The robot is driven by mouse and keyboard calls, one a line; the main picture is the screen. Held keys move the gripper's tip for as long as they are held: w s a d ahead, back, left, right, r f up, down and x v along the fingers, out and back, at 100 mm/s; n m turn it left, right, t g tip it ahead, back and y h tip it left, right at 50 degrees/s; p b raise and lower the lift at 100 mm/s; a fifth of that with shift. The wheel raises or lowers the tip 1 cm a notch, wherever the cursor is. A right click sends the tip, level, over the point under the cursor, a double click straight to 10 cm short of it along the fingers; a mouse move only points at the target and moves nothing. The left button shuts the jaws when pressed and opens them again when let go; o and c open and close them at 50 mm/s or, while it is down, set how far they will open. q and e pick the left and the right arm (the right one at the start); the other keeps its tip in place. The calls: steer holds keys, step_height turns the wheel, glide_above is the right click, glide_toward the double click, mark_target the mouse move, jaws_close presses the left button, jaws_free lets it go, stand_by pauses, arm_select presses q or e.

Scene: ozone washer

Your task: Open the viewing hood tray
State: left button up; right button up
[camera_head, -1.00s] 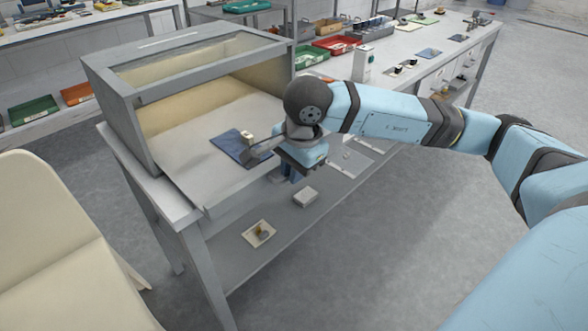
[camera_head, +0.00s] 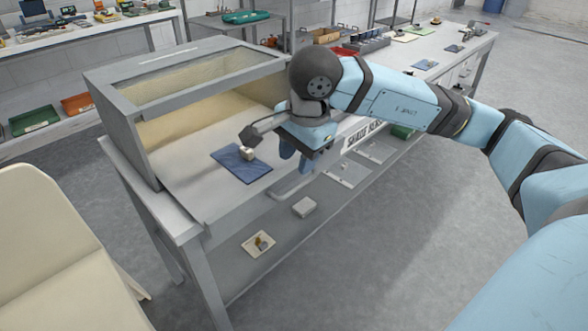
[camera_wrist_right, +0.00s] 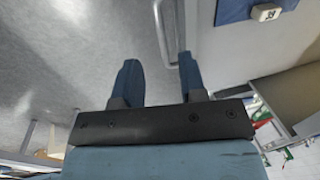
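The viewing hood (camera_head: 120,98), a grey-framed box with a clear top and cream inside, stands on the grey bench. Its pale floor (camera_head: 180,175), which looks like the tray, carries a blue mat (camera_head: 238,170) with a small pale block (camera_head: 247,154). A metal bar handle (camera_head: 296,188) sits at the front edge; it also shows in the wrist view (camera_wrist_right: 162,38). My right gripper (camera_wrist_right: 158,60) is open and empty, its blue fingers pointing toward the handle. The right fingertip looks close to the bar; contact cannot be told. My left gripper is not in view.
A cream chair-like shape (camera_head: 50,250) stands at the left. A long bench (camera_head: 440,62) with parts runs behind the arm. The floor at the front right is clear.

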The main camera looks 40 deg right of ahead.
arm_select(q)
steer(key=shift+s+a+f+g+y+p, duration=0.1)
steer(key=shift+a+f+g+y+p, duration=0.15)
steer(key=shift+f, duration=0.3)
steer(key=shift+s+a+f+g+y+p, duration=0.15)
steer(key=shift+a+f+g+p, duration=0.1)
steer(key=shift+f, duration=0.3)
arm_select(e)
steer(key=r, duration=0.3)
steer(key=s+r, duration=0.1)
steer(key=r, duration=0.1)
steer(key=shift+d+r, duration=0.1)
steer(key=shift+r, duration=0.1)
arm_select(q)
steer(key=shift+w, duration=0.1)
